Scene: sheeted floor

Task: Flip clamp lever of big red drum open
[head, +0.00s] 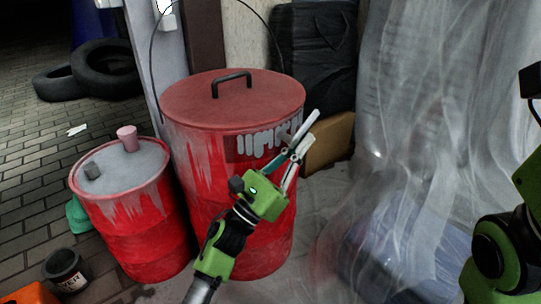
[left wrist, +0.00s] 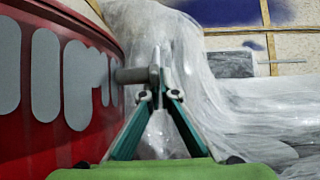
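The big red drum (head: 205,170) stands upright in the middle of the head view, with a red lid (head: 195,98) and a black handle on top. White paint marks its side, and it fills the left of the left wrist view (left wrist: 60,120). My left gripper (head: 314,125) is at the drum's right front, near the rim; its two fingers appear a little apart. In the left wrist view, a short grey cylindrical piece (left wrist: 134,75) sticks out from the drum's side to the fingertips (left wrist: 162,72). I cannot tell whether they touch it. The rest of the clamp is not clear.
A smaller red drum (head: 135,220) with a pink cup (head: 127,138) on top stands to the left. A cardboard box (head: 332,143) and a black wrapped object (head: 318,60) are behind. Clear plastic sheeting (head: 430,120) covers the right. Tyres (head: 103,68) lie at the far left.

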